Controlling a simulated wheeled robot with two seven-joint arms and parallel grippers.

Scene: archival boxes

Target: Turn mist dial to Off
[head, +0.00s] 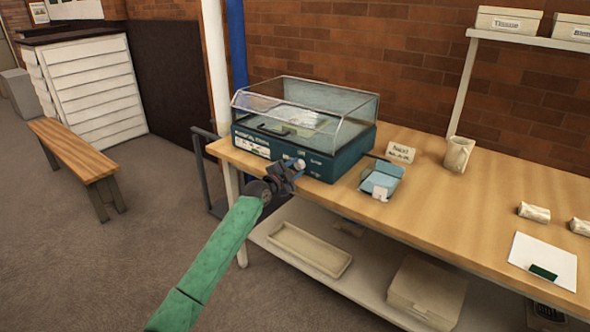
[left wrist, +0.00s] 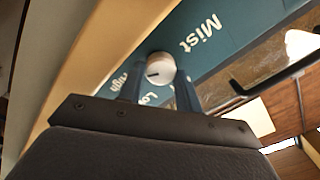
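The mist dial (left wrist: 160,68) is a small white round knob with a dark pointer line. In the left wrist view it sits on a teal panel under the word Mist, with High and part of Low readable; I see no Off mark. Its line points left in that view, toward the High and Low side. The dial is on the front of a teal humidity box (head: 313,160) with a clear cover. My left gripper (left wrist: 158,85) has one finger on each side of the dial, seemingly touching it. In the head view my left gripper (head: 297,168) is at the box front. My right gripper is out of view.
The box stands on a wooden table (head: 480,200). A blue tray (head: 381,178), a sign (head: 400,152) and a beige cup (head: 458,154) are to its right. A lower shelf holds a tray (head: 310,250) and a box (head: 424,290). A bench (head: 75,148) stands left on open floor.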

